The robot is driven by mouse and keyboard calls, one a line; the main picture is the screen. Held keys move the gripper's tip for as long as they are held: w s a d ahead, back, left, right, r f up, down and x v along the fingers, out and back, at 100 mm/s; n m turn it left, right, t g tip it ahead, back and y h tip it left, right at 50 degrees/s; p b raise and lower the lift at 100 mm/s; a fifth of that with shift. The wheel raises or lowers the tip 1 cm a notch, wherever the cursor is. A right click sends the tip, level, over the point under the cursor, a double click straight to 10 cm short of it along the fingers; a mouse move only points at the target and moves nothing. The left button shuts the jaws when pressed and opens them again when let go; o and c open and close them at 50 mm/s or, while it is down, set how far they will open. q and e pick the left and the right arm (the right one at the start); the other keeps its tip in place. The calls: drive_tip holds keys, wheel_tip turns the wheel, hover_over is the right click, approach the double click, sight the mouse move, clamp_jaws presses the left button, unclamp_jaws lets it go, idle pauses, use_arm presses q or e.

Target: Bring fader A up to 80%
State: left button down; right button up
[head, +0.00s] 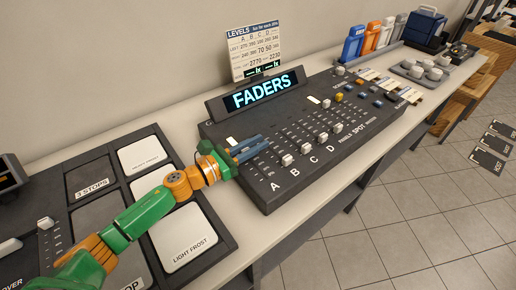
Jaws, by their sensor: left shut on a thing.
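The dark fader console (298,187) stands on the bench, with columns marked A, B, C and D along its near edge. My left gripper (263,145) reaches in from the left over the upper part of column A. Its blue-grey fingers are shut on the cap of fader A, which they hide. The white caps of fader B (287,160), fader C (308,149) and fader D (323,137) sit low in their slots, near their letters. My right gripper is not in view.
A lit FADERS display (262,92) stands behind the console, with a LEVELS card (255,50) above it. A frost-panel tray (223,238) lies to the left under my arm.

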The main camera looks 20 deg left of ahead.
use_arm(q)
drive_tip(key=c, duration=0.8)
unclamp_jaws()
drive_tip(key=b+v, duration=0.1)
drive_tip(key=v, duration=0.5)
drive_tip(key=shift+f+b, duration=0.2)
drive_tip(key=shift+b, duration=0.2)
drive_tip(key=shift+s+a+r, duration=0.15)
drive_tip(key=shift+s+a, duration=0.15)
drive_tip(key=shift+s, duration=0.15)
drive_tip(key=shift+r, duration=0.1)
